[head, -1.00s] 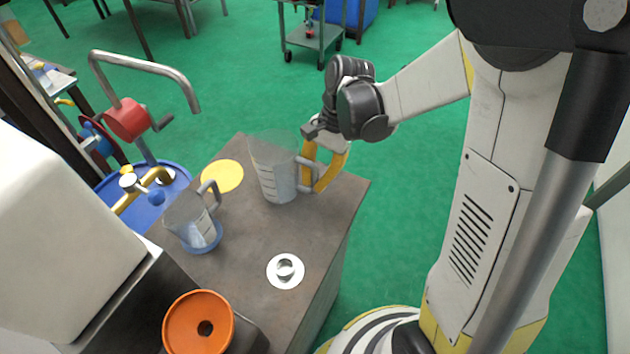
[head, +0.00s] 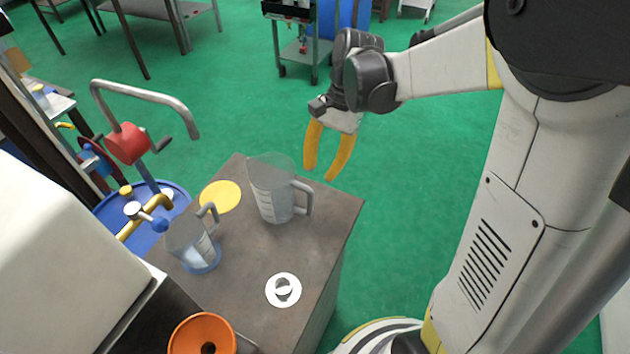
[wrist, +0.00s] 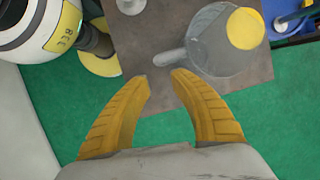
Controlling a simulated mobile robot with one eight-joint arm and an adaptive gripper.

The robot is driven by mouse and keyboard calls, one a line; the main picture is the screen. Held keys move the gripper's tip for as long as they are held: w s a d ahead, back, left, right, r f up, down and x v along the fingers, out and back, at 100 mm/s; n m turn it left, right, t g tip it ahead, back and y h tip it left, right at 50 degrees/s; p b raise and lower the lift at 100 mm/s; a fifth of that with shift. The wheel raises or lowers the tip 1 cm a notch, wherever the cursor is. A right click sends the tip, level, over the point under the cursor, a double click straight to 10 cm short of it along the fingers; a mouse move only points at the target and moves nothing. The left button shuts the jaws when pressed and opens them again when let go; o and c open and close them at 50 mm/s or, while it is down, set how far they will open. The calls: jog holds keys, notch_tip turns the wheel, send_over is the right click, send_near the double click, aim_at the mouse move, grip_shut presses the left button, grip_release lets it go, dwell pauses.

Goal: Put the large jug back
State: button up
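The large jug (head: 272,190), clear with a grey handle, stands upright on the brown table top (head: 253,265). Its handle points right, toward my gripper. My gripper (head: 320,175) is open and empty, with yellow fingers spread, above and right of the jug, apart from it. In the wrist view the jug (wrist: 222,50) lies beyond my open fingertips (wrist: 160,76), its handle pointing toward the gap between them. A smaller jug (head: 188,240) stands on a blue round base at the left of the table.
A white disc with a metal piece (head: 283,290) lies near the front. An orange round part (head: 203,335) is at the front left. A red crank device (head: 127,143) stands at the left.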

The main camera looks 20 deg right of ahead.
jog(key=s+r+n+t+h, duration=0.3)
jog(key=s+r+n+t, duration=0.4)
jog(key=s+n+t, duration=0.2)
jog(key=shift+s+d+r+n+h, duration=0.3)
jog(key=shift+s+d+n, duration=0.1)
jog(key=shift+s+n, duration=0.1)
jog(key=shift+w, duration=0.1)
